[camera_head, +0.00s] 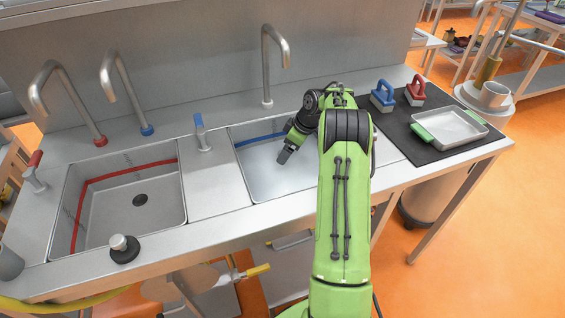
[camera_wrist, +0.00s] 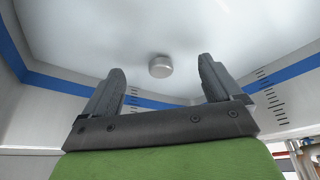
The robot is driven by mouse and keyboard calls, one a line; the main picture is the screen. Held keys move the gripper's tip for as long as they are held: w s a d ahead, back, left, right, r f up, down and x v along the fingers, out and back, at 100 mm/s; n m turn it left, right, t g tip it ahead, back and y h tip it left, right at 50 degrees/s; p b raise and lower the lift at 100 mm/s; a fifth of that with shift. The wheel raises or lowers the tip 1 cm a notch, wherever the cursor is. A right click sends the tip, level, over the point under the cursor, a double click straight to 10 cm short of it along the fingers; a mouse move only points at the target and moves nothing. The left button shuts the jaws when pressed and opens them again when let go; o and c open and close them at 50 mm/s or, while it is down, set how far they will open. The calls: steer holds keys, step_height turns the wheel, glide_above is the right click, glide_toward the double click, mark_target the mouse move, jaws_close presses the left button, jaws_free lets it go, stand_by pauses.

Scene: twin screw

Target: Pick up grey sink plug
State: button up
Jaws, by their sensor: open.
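A small round grey plug (camera_wrist: 160,66) shows on the pale floor of the sink with the blue stripe, in the wrist view. It lies between the two dark fingers as seen there, apart from both, at a depth I cannot judge. My gripper (camera_wrist: 161,76) is open and empty. In the head view, my gripper (camera_head: 284,157) is over the right sink (camera_head: 262,183), tilted down to the left; the plug in that sink is not visible there. Another plug, with a grey knob and black base (camera_head: 123,251), stands on the counter's front edge by the left sink.
The left sink (camera_head: 110,217) has a red stripe and a dark drain. Taps (camera_head: 276,65) stand behind the sinks. A black mat (camera_head: 440,150) to the right holds a blue brush (camera_head: 383,96), a red brush (camera_head: 415,92) and a green-handled tray (camera_head: 449,141).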

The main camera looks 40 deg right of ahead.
steer(key=b+x, duration=0.1)
steer(key=x, duration=0.3)
steer(key=shift+w+a+f, duration=0.15)
steer(key=shift+f, duration=0.2)
steer(key=shift+r, duration=0.1)
steer(key=shift+c, duration=0.8)
steer(key=c, duration=1)
